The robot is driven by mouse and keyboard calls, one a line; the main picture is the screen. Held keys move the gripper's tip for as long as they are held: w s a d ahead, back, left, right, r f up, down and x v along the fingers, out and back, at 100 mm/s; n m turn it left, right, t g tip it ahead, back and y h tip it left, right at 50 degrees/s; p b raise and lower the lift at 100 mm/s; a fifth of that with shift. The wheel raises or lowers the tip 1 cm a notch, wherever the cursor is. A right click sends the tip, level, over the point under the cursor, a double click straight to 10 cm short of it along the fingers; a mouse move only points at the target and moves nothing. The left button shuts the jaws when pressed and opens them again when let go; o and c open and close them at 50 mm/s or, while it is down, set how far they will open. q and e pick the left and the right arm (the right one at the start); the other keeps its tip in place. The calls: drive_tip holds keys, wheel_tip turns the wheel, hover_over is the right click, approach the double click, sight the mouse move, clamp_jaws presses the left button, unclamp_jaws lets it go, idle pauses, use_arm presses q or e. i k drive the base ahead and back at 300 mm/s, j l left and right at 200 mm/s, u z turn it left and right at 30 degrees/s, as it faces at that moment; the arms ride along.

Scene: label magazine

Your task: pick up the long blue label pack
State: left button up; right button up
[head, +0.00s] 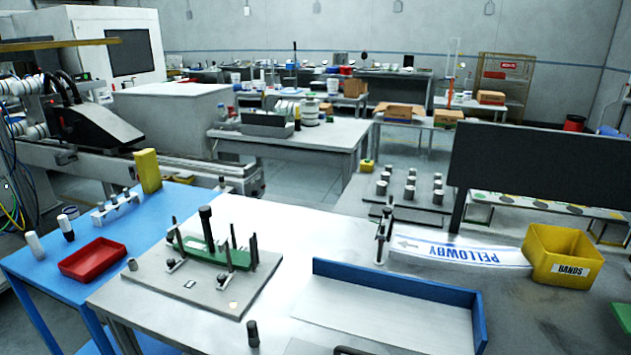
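A long white strip (460,251) with blue "PELLOWBY" lettering and an arrow lies on the right part of the table. It is the only long label item with blue that I can make out; I cannot tell whether it is a pack or a single label. Its left end is by a small dark upright post (384,232), and its right end reaches the yellow bin. No separate long all-blue pack is clearly visible. Neither of my grippers shows in the head view.
A blue-walled tray (395,285) with a bare pale floor stands in front of the strip. A dark panel (545,175) rises behind. A fixture plate (200,280) with upright pins and a red tray (92,258) are left.

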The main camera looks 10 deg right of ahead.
sight(476, 259)
drive_tip(key=z, duration=1.35)
